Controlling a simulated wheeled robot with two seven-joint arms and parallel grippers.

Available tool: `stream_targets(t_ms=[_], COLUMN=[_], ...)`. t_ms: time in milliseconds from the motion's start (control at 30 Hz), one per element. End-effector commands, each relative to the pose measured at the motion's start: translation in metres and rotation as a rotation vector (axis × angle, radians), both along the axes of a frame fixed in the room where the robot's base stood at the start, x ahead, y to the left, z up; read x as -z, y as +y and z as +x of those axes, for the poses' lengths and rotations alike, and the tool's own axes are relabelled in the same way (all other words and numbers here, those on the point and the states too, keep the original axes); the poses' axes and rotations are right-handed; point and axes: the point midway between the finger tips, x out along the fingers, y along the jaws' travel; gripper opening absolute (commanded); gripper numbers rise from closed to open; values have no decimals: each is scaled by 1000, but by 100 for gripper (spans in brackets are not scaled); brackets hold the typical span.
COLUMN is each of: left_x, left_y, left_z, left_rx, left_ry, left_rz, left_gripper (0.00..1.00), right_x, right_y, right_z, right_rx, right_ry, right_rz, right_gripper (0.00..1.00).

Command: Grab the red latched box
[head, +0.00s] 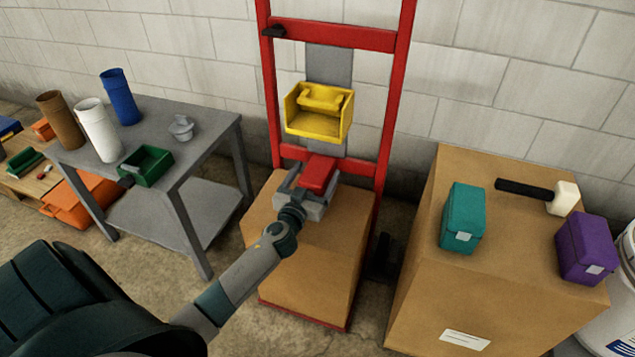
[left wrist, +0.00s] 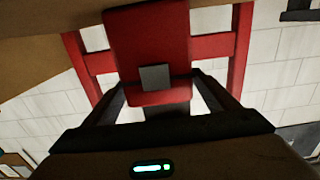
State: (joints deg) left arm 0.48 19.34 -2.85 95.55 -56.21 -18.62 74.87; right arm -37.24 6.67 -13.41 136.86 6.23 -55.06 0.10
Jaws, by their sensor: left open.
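The red latched box (head: 319,173) stands on a cardboard box in front of the red hand truck frame. In the left wrist view the red box (left wrist: 147,45) shows its grey latch facing me, between the two fingers. My left gripper (head: 308,180) is open, with its fingers reaching around the box's near part. In the left wrist view my left gripper (left wrist: 152,88) has a finger on each side of the box, and I cannot tell whether they touch it. My right gripper is not in view.
A yellow bin (head: 320,112) hangs above on the red hand truck (head: 390,110). At right a cardboard box (head: 500,275) carries a teal box (head: 463,218), a purple box (head: 586,248) and a mallet (head: 540,194). A grey table (head: 205,130) with containers stands at left.

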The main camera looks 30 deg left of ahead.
Motion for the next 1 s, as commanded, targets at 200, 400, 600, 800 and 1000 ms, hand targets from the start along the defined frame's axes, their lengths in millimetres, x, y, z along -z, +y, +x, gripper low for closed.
stream_targets(t_ms=[200,400,600,800,1000], left_x=[0,0,0,-1,-3], left_y=[0,0,0,0,0], left_z=[0,0,0,0,-1], left_rx=[0,0,0,0,0], left_ry=[0,0,0,-2,-2], left_rz=[0,0,0,0,0], left_gripper=[80,80,40,25,25], right_x=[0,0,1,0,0], right_y=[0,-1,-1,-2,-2], right_z=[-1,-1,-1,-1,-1], right_rx=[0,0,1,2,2], right_ry=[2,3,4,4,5], right_rz=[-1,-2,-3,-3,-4], right_gripper=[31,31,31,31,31])
